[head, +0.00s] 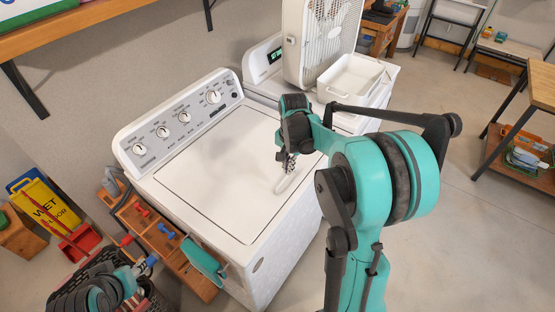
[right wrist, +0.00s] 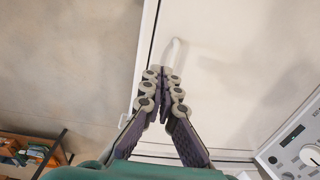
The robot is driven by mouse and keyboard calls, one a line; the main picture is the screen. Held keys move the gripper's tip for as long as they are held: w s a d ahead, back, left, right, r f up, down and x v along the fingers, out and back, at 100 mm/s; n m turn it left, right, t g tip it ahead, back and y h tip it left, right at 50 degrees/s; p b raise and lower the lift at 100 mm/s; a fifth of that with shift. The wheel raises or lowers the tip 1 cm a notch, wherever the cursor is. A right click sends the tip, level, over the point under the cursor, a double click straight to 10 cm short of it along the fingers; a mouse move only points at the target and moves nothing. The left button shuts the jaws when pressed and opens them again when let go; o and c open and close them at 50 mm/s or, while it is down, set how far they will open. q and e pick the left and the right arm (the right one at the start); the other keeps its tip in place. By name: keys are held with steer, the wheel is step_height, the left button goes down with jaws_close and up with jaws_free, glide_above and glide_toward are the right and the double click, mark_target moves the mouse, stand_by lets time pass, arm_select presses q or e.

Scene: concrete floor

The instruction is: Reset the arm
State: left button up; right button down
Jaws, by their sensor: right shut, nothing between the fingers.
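My right arm reaches in over the white top-loading washer (head: 210,150). My right gripper (head: 288,165) points down above the right part of its closed lid. In the right wrist view the two dark fingers of the right gripper (right wrist: 162,78) meet at their tips, with nothing between them. A pale curved strip (right wrist: 175,50) shows just beyond the tips; I cannot tell if they touch it. Teal and black links of my left arm (head: 100,292) show at the lower left, but I cannot make out its gripper.
Behind the washer, a second white machine (head: 263,60) carries a box fan (head: 322,40) and a white bin (head: 350,78). A wooden rack (head: 150,235) and a yellow wet-floor sign (head: 42,203) stand left. A wooden shelf (head: 535,155) stands right. Concrete floor is open on the right.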

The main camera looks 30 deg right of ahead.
steer(key=shift+r, duration=0.1)
steer(key=s+a+f+n+t+b, duration=0.3)
steer(key=s+a+n+t+b, duration=0.3)
steer(key=s+a+n+b, duration=0.4)
steer(key=s+a+n, duration=0.2)
steer(key=s+a, duration=0.1)
steer(key=s, duration=0.2)
steer(key=shift+s+a+f+t+b, duration=0.15)
steer(key=shift+a+f+t+b, duration=0.15)
steer(key=shift+a+f+t, duration=0.1)
